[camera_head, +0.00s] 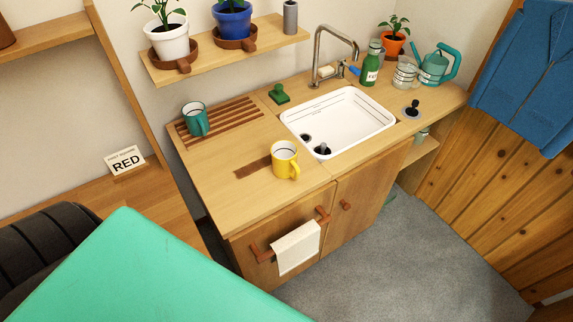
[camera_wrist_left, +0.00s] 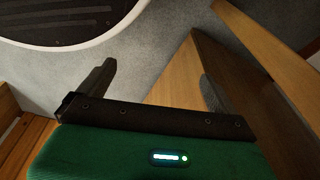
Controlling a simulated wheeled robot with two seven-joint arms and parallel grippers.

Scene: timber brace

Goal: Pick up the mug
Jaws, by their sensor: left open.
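Two mugs stand upright on the wooden counter in the head view. A yellow mug (camera_head: 284,161) is near the front edge, by a dark brown strip, its handle toward the lower right. A teal mug (camera_head: 194,120) stands farther back at the left, by the slatted drainer. No red mug shows. My left gripper (camera_wrist_left: 158,75) is open and empty in the left wrist view, its two dark fingers wide apart over grey floor and a wooden panel. No mug shows in that view. My right gripper is in neither view.
A white sink (camera_head: 345,118) is set into the counter (camera_head: 225,180). A green bottle (camera_head: 370,70), glasses and a teal watering can (camera_head: 436,66) stand behind it. A shelf (camera_head: 270,42) with potted plants hangs above. A card (camera_head: 125,160) reads RED. A towel (camera_head: 297,247) hangs in front.

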